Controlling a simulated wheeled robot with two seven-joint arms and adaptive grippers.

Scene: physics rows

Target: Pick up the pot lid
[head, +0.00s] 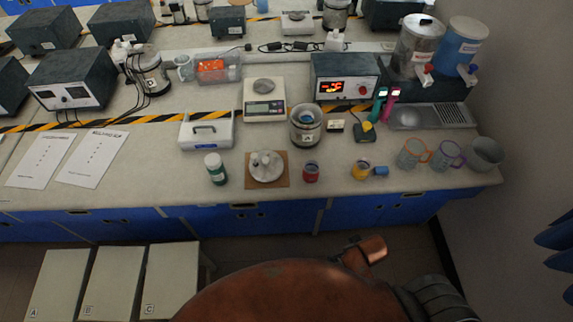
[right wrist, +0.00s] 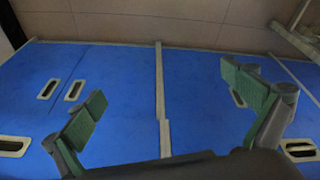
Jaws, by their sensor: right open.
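A round pale grey disc with small knobs on top, which looks like the pot lid (head: 266,176), lies on a brown square board (head: 282,183) near the front edge of the bench in the head view. My right gripper (right wrist: 168,98) shows in the right wrist view, its two green-padded fingers wide apart with nothing between them. It faces blue cabinet doors (right wrist: 110,95), and the lid is not in that view. My left gripper is in neither view.
A green-and-white bottle (head: 215,169) stands left of the board and a red jar (head: 311,172) right of it. A silver round vessel (head: 305,125) and a scale (head: 264,102) stand behind. Mugs (head: 412,153) stand at the right. Bare bench lies left of the bottle.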

